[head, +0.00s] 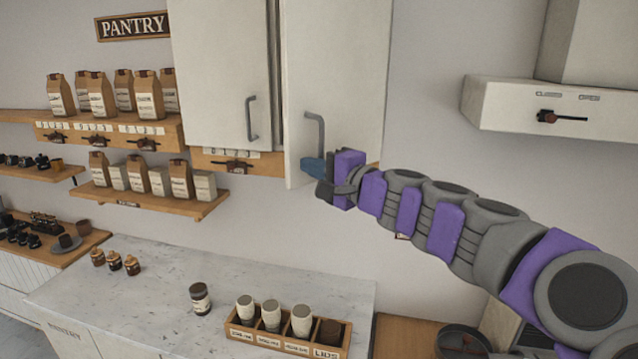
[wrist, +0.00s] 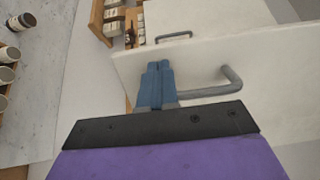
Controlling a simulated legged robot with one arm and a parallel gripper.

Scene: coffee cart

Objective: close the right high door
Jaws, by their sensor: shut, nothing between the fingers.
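The right high door (head: 350,80) is a white panel on the wall cupboard, and it stands partly open with its left edge swung outward. Its grey bar handle (head: 318,135) is near its lower left corner; the handle also shows in the wrist view (wrist: 225,84). My gripper (head: 312,168) is shut and empty in front of the door's lower left part, just below the handle. In the wrist view, its blue fingers (wrist: 157,72) are together, left of the handle and overlapping the door's edge. I cannot tell whether they touch the door.
The left high door (head: 220,75) looks shut, with its own handle (head: 250,118). Shelves (head: 150,205) with paper bags are to the left. Below is a marble counter (head: 150,310) with a jar (head: 200,298) and a cup-and-lid box (head: 290,345). A white hood (head: 550,110) is at right.

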